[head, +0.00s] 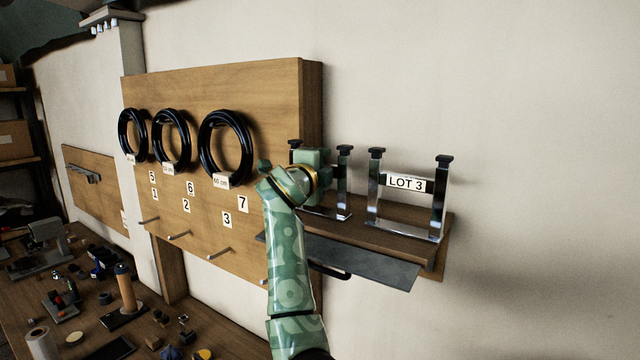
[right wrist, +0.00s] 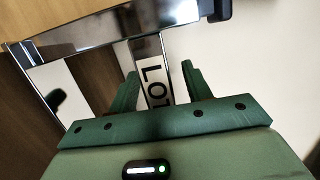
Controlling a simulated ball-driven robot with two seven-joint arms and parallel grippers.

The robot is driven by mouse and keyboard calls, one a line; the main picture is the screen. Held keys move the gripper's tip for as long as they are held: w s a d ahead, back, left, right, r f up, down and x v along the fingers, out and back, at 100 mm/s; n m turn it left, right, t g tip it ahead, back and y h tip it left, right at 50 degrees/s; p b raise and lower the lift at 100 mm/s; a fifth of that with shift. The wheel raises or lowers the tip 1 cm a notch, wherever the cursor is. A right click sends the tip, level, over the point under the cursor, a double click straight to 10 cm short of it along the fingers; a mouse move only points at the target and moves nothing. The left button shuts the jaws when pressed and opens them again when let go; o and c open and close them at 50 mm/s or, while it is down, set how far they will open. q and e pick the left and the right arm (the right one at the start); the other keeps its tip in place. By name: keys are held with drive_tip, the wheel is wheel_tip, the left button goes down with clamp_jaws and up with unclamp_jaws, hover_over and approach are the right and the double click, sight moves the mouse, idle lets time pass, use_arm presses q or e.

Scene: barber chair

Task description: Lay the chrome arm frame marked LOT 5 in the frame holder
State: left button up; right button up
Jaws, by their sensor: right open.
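Two chrome arm frames stand upright on a wooden shelf. The right one (head: 437,208) is labelled LOT 3. The left one (head: 345,168) is partly hidden behind my right gripper (head: 318,172), and its number cannot be read. In the right wrist view my right gripper (right wrist: 158,70) is open, with a finger on each side of the frame's labelled bar (right wrist: 153,72). Only "LOT" shows on the label there. Whether the fingers touch the bar cannot be told. My left gripper is out of view. I cannot make out the frame holder for certain.
The shelf (head: 385,226) has a grey metal plate (head: 370,262) at its front. A wooden board (head: 270,90) left of it carries several black rings (head: 226,148), number tags and pegs. A cluttered workbench (head: 200,318) lies at lower left. The wall to the right is bare.

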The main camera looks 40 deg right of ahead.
drive_tip(key=shift+d+f, duration=0.1)
drive_tip(key=shift+a, duration=0.4)
drive_tip(key=c, duration=0.9)
drive_tip(key=shift+d, duration=0.15)
clamp_jaws()
